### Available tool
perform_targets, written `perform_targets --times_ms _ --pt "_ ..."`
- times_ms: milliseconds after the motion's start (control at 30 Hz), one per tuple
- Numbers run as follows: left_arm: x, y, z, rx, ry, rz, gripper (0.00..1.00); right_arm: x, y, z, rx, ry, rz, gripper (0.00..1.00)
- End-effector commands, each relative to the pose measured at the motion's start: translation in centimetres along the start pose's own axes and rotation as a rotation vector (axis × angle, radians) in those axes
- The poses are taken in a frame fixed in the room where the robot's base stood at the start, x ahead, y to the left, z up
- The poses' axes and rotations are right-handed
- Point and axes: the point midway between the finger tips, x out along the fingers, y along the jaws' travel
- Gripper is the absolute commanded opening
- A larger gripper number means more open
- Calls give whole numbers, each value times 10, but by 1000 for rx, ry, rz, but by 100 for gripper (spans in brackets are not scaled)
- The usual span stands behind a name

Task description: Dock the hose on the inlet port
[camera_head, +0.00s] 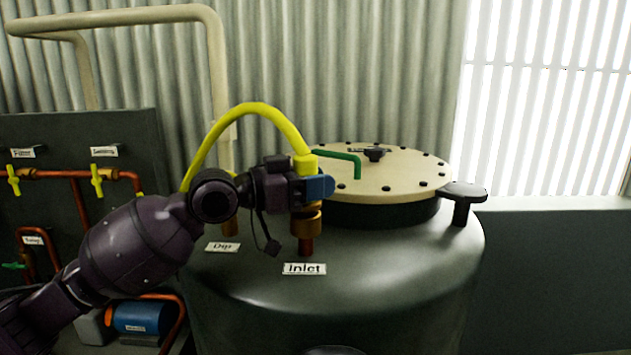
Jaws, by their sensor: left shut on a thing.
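The yellow hose (257,110) arches up from behind my left arm and comes down to a yellow end (305,165) at my left gripper (318,188). My left gripper is shut on the hose end, directly above the inlet port. The inlet port (306,243) is a copper stub with a brass collar on the tank top, behind the label "Inlet" (304,269). The gripper hides the place between hose end and brass collar, so I cannot tell if they are joined. My right gripper is not in view.
The dark tank (340,315) has a cream bolted lid (405,170) with a green handle (340,156) close to the gripper. The port labelled "Dip" (222,247) stands left of the inlet. A panel with copper pipes and yellow valves (97,180) is at left.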

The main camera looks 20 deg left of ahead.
Motion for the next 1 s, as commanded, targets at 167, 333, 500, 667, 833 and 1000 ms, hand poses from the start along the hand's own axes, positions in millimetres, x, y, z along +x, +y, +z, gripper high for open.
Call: perform_targets --times_ms 167,333,500,667,833,1000 --pt "-1 0 -1 1 1 0 9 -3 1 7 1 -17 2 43" --pt "-1 0 -1 1 2 0 9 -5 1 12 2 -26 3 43" --pt "-1 0 -1 1 1 0 9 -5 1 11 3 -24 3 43" --pt "-1 0 -1 1 2 0 9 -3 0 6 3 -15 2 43" --pt "-1 0 -1 1 1 0 9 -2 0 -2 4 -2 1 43" --pt "-1 0 -1 1 1 0 9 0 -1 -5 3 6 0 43"
